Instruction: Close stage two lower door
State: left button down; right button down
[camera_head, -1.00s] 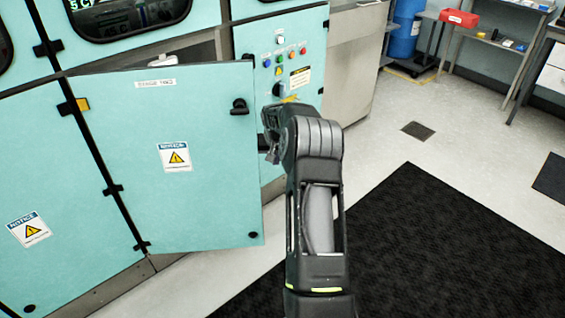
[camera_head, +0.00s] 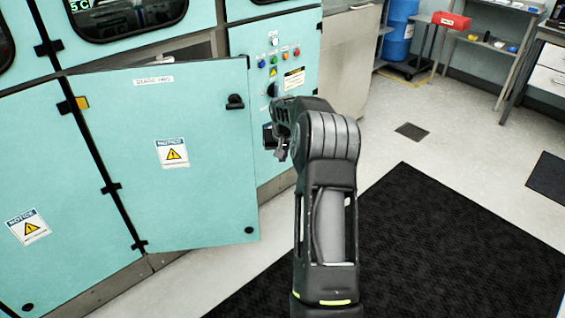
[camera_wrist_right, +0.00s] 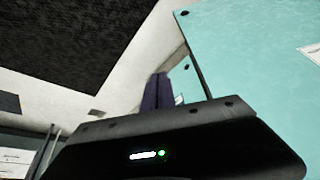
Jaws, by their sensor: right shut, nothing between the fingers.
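The stage two lower door (camera_head: 200,200) is a teal panel with a notice label and a black handle (camera_head: 235,101) near its upper right corner. It stands ajar, with a dark gap above its top edge and its free edge out from the cabinet. My right gripper (camera_head: 278,150) is just right of the door's free edge, in front of the control panel, and appears apart from the door. It is shut and empty; my wrist hides part of it. In the right wrist view the teal door (camera_wrist_right: 260,60) fills the right side. My left gripper is not in view.
The control panel (camera_head: 290,40) with coloured buttons is right of the door. Another closed teal door (camera_head: 60,180) is on the left. A black mat (camera_head: 430,240) lies on the floor at right. A blue barrel (camera_head: 398,35) and shelves with a red bin (camera_head: 451,20) stand at the back.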

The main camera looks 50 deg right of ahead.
jog(key=v, duration=0.6)
jog(key=shift+s+d, duration=0.1)
jog(key=shift+s, duration=0.05)
jog(key=w+a+f+n+t+b, duration=0.1)
jog(key=w+a+f+t+b, duration=0.2)
jog(key=w+a+f+b, duration=0.5)
jog(key=w+a+f+n+t+b, duration=0.1)
jog(key=w+a+f+t+b, duration=0.3)
jog(key=a+f+b, duration=0.7)
jog(key=s+d+r+t+h, duration=0.3)
jog(key=s+d+r+h, duration=0.1)
jog(key=d+r+h, duration=0.3)
jog(key=shift+s+m+h+p, duration=0.4)
jog(key=shift+h+p, duration=0.05)
jog(key=shift+h, duration=0.45)
